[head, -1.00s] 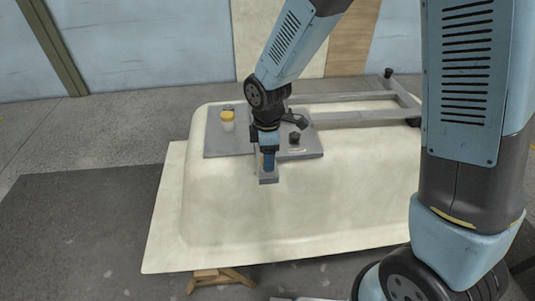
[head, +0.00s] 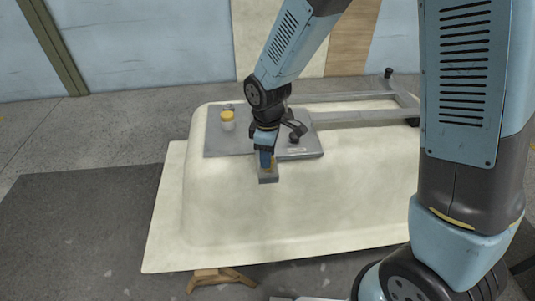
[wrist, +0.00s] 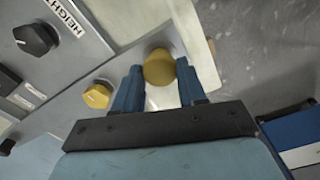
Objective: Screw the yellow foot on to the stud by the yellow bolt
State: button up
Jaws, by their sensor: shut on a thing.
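The yellow foot (wrist: 159,67) is a round yellow disc between the two blue fingers of my gripper (wrist: 158,84) in the wrist view. My gripper is shut on it. In the head view my gripper (head: 267,163) points down over a small grey plate end at the front of the grey fixture. The yellow bolt (wrist: 97,95) is a hexagonal head on the grey plate, left of the fingers in the wrist view. The stud is not visible; I cannot tell how the foot sits on it.
A black knob (wrist: 36,38) stands beside a "HEIGH…" label; it also shows in the head view (head: 294,138). The cream tub shell (head: 225,205) is bare in front. A grey frame (head: 355,117) lies behind right.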

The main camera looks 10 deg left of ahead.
jog(key=m, duration=0.4)
jog(key=shift+w, duration=0.1)
jog(key=m, duration=0.5)
jog(key=o, duration=1.2)
jog(key=shift+c, duration=0.7)
jog(key=n, duration=1.3)
